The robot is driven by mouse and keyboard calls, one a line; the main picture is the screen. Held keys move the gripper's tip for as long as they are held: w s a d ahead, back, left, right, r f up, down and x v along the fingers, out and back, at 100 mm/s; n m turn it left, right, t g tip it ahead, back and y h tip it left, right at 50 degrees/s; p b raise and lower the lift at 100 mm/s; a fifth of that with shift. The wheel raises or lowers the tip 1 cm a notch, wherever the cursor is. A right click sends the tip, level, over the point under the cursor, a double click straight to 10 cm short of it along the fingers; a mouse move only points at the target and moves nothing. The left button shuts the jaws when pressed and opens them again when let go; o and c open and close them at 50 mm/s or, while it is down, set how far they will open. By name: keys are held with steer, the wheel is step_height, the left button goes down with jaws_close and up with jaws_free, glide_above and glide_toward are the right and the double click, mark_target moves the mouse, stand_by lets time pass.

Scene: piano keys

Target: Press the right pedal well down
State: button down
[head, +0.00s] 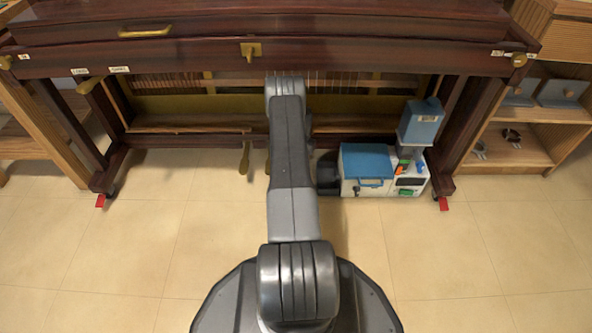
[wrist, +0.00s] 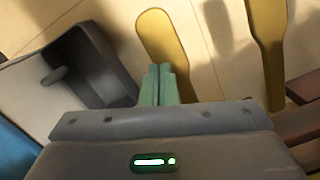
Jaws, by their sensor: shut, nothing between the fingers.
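Two brass pedals show in the wrist view. One pedal (wrist: 163,35), the one nearer the dark open-sided part of the box, lies just past my fingertips; the other (wrist: 266,40) is farther right. My gripper (wrist: 159,68) has green fingers, shut and empty, and their tips overlap the nearer pedal in the picture. I cannot tell whether they touch it. In the head view one pedal (head: 245,158) shows left of my arm, and an edge of another (head: 268,162) shows against it. My arm hides my gripper and anything right of that there.
A white and blue machine (head: 370,170) stands on the floor close right of my arm, under the piano (head: 200,60). The piano's keybed overhangs the pedals. Wooden shelves (head: 520,150) stand at the right. The tiled floor (head: 130,250) in front is clear.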

step_height(320, 180, up, 12)
steer(key=w+p, duration=0.1)
steer(key=p, duration=0.1)
steer(key=shift+d+r+p, duration=0.15)
steer(key=shift+d+p, duration=0.05)
steer(key=shift+p, duration=0.2)
stand_by(0.4)
steer(key=f, duration=0.2)
steer(key=f+b, duration=0.1)
steer(key=f, duration=0.2)
steer(key=f+b, duration=0.1)
steer(key=f, duration=0.2)
steer(key=shift+s+a+f, duration=0.15)
steer(key=shift+s+f, duration=0.1)
steer(key=shift+s, duration=0.1)
steer(key=s+f+b, duration=0.1)
steer(key=s+a+f, duration=0.1)
steer(key=s+f, duration=0.1)
steer(key=shift+s+a+f+b, duration=0.15)
steer(key=shift+b, duration=0.2)
steer(key=r+p, duration=0.1)
steer(key=r, duration=0.2)
steer(key=shift+w, duration=0.2)
steer(key=shift+r, duration=0.85)
